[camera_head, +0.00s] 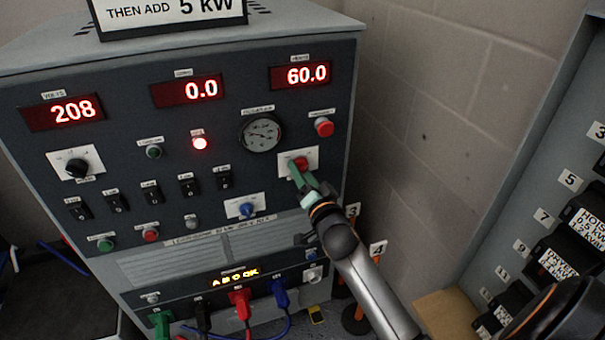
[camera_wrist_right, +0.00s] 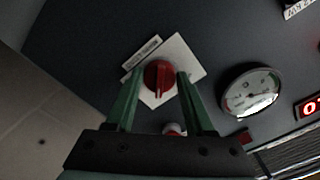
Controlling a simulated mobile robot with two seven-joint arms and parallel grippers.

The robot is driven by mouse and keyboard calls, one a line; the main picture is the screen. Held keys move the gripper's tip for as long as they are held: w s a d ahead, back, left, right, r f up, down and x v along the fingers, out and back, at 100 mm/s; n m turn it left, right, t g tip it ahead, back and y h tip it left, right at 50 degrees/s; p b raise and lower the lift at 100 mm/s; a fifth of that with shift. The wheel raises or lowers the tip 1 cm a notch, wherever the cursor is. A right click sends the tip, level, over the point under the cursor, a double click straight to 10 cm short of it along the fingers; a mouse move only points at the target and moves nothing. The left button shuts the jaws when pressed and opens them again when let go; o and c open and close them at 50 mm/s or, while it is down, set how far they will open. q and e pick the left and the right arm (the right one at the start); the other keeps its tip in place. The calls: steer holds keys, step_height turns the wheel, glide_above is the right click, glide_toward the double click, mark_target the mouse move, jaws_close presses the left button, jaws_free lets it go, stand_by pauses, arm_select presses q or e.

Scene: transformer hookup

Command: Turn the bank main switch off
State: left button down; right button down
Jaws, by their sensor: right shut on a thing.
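A red rotary switch knob (camera_head: 300,163) sits on a white square plate at the right side of the grey panel, below the red push button. Its label is too small to read. My right gripper (camera_head: 305,178) reaches up to it from the lower right, its green fingers partly covering the knob. In the right wrist view the red knob (camera_wrist_right: 160,78) lies between the two green fingers (camera_wrist_right: 160,90), which are shut on it. The knob's raised grip ridge points down in that view. My left gripper is not in view.
The round gauge (camera_head: 261,133) and red push button (camera_head: 323,127) are close to the knob. A blue knob (camera_head: 247,209) is lower left. Displays read 208, 0.0 and 60.0. A red lamp (camera_head: 200,143) is lit. Numbered dark units (camera_head: 552,259) stand at right.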

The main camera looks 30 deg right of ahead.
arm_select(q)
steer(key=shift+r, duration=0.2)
arm_select(e)
steer(key=shift+n, duration=0.4)
steer(key=n+p, duration=0.2)
steer(key=n, duration=0.4)
steer(key=n+p, duration=0.2)
steer(key=n, duration=0.3)
steer(key=shift+d+n, duration=0.2)
steer(key=shift+n, duration=0.2)
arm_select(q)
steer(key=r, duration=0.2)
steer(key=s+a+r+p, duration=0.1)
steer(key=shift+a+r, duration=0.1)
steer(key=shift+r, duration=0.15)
arm_select(e)
steer(key=n, duration=0.5)
steer(key=shift+n, duration=0.4)
steer(key=shift+c, duration=1.4)
jaws_free()
